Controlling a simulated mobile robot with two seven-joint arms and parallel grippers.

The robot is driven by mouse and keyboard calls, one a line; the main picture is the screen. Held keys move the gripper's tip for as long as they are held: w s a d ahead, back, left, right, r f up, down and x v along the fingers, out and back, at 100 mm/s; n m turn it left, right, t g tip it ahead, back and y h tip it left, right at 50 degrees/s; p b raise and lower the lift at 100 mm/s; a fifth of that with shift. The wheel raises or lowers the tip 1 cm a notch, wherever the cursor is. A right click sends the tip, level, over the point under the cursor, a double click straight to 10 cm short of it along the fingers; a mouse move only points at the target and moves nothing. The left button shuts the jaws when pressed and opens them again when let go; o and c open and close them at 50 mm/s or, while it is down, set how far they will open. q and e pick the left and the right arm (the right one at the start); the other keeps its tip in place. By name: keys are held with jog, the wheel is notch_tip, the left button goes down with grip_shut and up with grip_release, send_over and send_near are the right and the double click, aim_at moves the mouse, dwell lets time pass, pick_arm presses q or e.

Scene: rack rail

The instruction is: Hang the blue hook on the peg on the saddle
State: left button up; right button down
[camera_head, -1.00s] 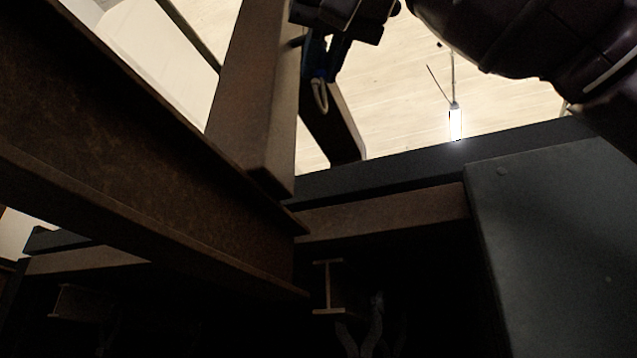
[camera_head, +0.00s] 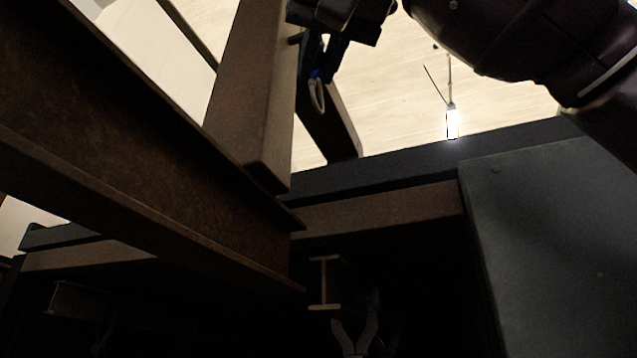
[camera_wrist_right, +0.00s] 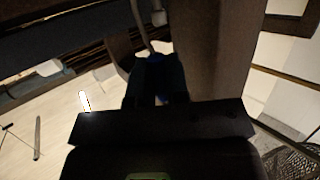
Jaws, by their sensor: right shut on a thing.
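The blue hook (camera_head: 316,74) is in my right gripper (camera_head: 325,52) at the top of the head view. Its pale curved end (camera_head: 317,96) hangs below the fingers. The right gripper is shut on it, just right of a brown upright beam (camera_head: 250,95). In the right wrist view, the blue part (camera_wrist_right: 157,75) sits between the dark fingers, and a pale rod (camera_wrist_right: 139,25) extends upward from it. A small pale round end, perhaps the peg (camera_wrist_right: 158,17), is close beside that rod; contact cannot be told. The saddle cannot be made out clearly. My left gripper is not seen.
A large brown beam (camera_head: 120,150) crosses the left of the head view. A dark horizontal rail (camera_head: 400,157) and a grey panel (camera_head: 550,235) stand below and right. Dark claw-like shapes (camera_head: 355,335) show under a small beam end. Open space lies right of the upright.

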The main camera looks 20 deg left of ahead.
jog(key=c, duration=1)
grip_release()
jog(key=shift+c, duration=0.2)
jog(key=shift+s+d, duration=0.1)
jog(key=b+v, duration=0.1)
jog(key=v, duration=0.9)
jog(key=shift+s+d, duration=0.15)
jog(key=shift+s, duration=0.05)
